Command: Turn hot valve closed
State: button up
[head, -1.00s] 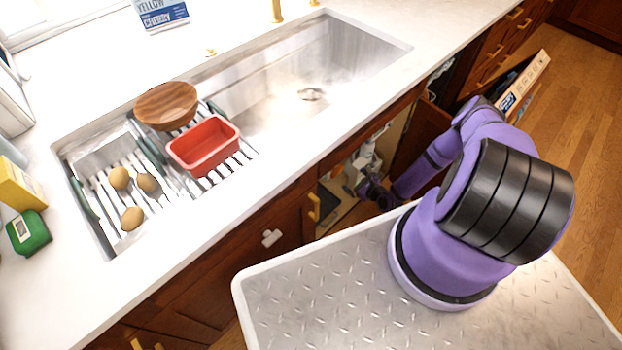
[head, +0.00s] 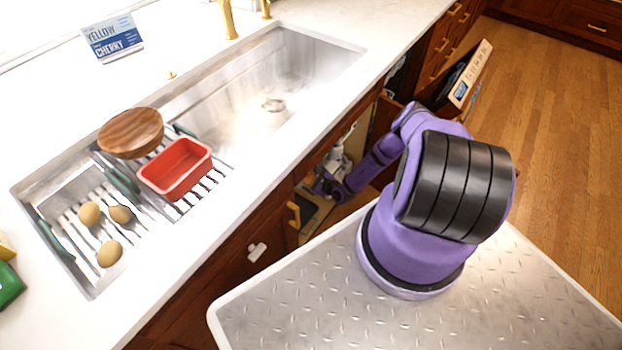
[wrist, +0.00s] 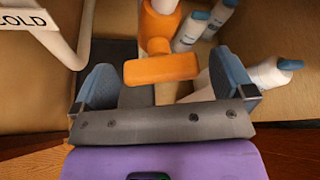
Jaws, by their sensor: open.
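In the wrist view an orange valve handle (wrist: 162,69), a short bar on an orange stem, stands between the fingers of my gripper (wrist: 163,75). The fingers, grey with blue pads, are open, with a gap on each side of the handle. I see no label on this handle. A white tag reading COLD (wrist: 25,18) is at the top left, beside a white pipe (wrist: 70,45). In the head view my gripper (head: 326,185) reaches into the open cabinet under the sink; the valve cannot be made out there.
White bottles with blue-grey caps (wrist: 270,72) lie close to the right finger. Above, the sink (head: 290,75) holds a red tub (head: 175,168), a wooden bowl (head: 131,133) and potato-like items (head: 110,253).

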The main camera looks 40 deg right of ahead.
jog(key=shift+w+f, duration=0.2)
jog(key=shift+w, duration=0.35)
jog(key=shift+a, duration=0.1)
jog(key=c, duration=0.9)
jog(key=shift+m+g+y, duration=0.5)
jog(key=shift+m+y, duration=0.5)
jog(key=shift+m, duration=0.5)
